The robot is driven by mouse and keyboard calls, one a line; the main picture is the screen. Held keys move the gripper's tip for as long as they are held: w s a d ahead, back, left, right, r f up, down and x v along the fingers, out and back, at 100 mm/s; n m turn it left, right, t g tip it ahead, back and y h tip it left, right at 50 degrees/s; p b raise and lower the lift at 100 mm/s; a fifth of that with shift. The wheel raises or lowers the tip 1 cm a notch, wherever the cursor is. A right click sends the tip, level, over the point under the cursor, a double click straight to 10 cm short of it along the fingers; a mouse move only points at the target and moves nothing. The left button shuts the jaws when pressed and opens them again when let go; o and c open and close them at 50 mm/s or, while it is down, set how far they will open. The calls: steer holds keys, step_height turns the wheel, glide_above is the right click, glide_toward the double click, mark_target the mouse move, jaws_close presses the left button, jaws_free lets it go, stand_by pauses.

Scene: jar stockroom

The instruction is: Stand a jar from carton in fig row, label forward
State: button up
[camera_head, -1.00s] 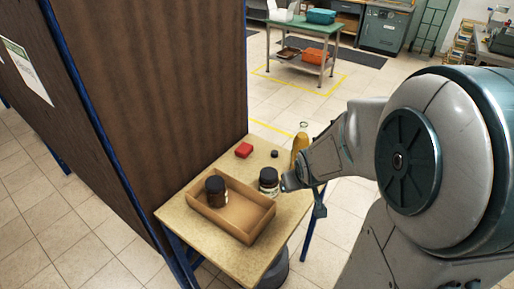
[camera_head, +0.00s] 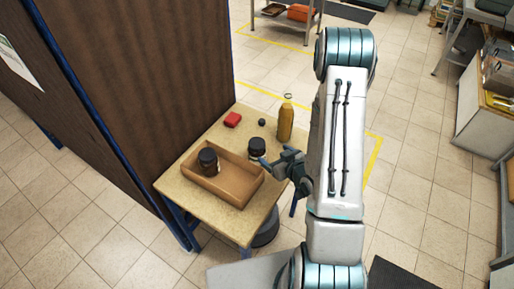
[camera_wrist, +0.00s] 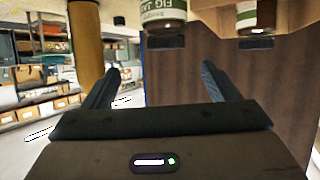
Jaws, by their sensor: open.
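The open cardboard carton (camera_head: 235,190) sits on a small wooden table, with one dark-lidded jar (camera_head: 208,161) standing in its left part. A second dark-lidded jar (camera_head: 257,149) stands on the table beside the carton's far right corner. My gripper (camera_head: 271,165) is open and empty just right of this second jar. The wrist view is upside down. There, a jar with a fig jam label (camera_wrist: 163,10) hangs at the top, beyond and between my open fingers (camera_wrist: 160,84). Another jar with a green-edged label (camera_wrist: 258,14) is partly cut off at the upper right.
A tall brown panel (camera_head: 140,100) borders the table's left. Tiled floor (camera_head: 430,190) is open to the right.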

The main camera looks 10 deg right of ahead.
mark_target(257, 152)
steer(key=shift+s+a, duration=0.1)
steer(key=shift+s, duration=0.05)
steer(key=w+b, duration=0.1)
steer(key=b, duration=0.3)
steer(key=w+f+b, duration=0.1)
steer(key=b, duration=0.3)
steer(key=shift+w+a+f+t+b, duration=0.15)
steer(key=shift+a+f+t+b, duration=0.05)
steer(key=shift+a+t+b, duration=0.15)
steer(key=shift+b, duration=0.5)
